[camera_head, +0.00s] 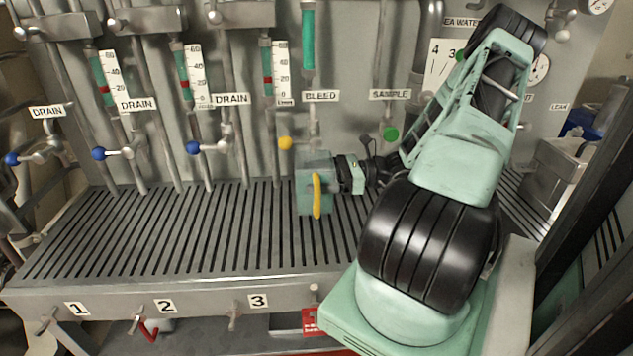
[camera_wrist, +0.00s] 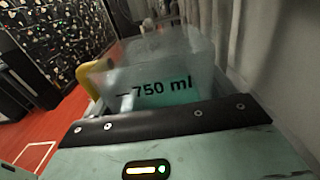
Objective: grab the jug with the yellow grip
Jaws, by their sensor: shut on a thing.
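The clear jug (camera_head: 304,197) with the yellow grip (camera_head: 317,195) is upright at the slatted bench, below the BLEED label. In the wrist view the jug (camera_wrist: 150,60) fills the middle, with a 750 ml mark and teal liquid inside. Its yellow grip (camera_wrist: 92,75) shows at the left there. My gripper (camera_head: 332,174) comes from the right and is shut on the jug. The fingertips are partly hidden by the jug. I cannot tell whether the jug's base touches the slats.
The slatted bench (camera_head: 180,235) is clear to the left of the jug. Behind it stand pipes and valves with blue knobs (camera_head: 193,148), a yellow knob (camera_head: 285,143) and a green knob (camera_head: 391,134). A grey box (camera_head: 555,175) is at the right.

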